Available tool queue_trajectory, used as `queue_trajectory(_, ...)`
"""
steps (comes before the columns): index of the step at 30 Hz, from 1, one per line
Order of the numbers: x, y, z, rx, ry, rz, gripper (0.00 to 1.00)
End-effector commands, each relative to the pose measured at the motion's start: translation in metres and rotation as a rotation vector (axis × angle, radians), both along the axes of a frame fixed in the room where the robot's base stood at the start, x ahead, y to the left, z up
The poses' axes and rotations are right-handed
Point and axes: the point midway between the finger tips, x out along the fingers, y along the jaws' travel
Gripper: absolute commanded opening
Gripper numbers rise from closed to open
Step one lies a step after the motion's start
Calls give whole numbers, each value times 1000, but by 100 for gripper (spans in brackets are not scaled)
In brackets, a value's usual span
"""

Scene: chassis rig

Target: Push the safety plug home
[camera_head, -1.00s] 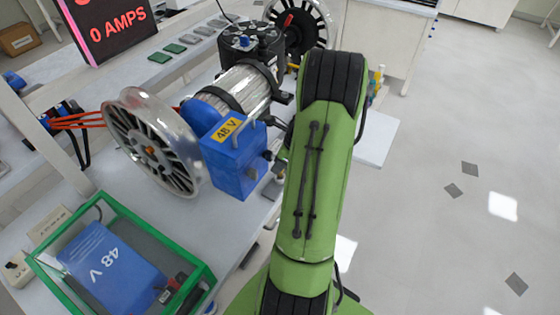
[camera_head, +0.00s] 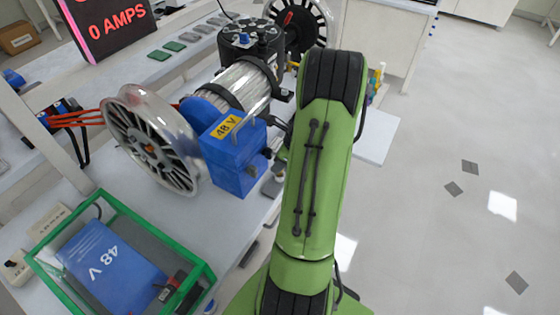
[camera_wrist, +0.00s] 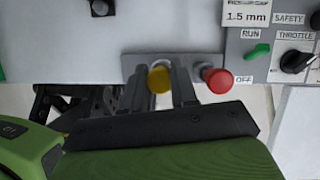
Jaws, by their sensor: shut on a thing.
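In the wrist view my gripper (camera_wrist: 160,85) has its two grey fingers on either side of a yellow round-headed piece (camera_wrist: 159,78), which I take to be the safety plug. The gripper is shut on it. The fingers and the piece lie at the lower edge of a grey panel, just left of a red mushroom button (camera_wrist: 218,80). I cannot tell how far the plug sits in a socket. The SAFETY label (camera_wrist: 289,19) is at the panel's upper right. In the head view my green arm hides the gripper and the plug.
The wrist view shows a green RUN switch (camera_wrist: 258,51) and a black throttle knob (camera_wrist: 295,62) to the right. In the head view a blue 48 V box (camera_head: 235,165), a spoked wheel (camera_head: 150,140) and a green-rimmed case (camera_head: 105,200) stand on the bench left of my arm. Open floor lies right.

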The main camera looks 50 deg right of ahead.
Motion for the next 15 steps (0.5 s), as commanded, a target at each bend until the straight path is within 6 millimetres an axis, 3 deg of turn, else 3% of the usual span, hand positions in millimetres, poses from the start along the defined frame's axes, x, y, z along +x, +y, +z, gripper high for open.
queue_trajectory(15,0,0,-8,1,0,0,0)
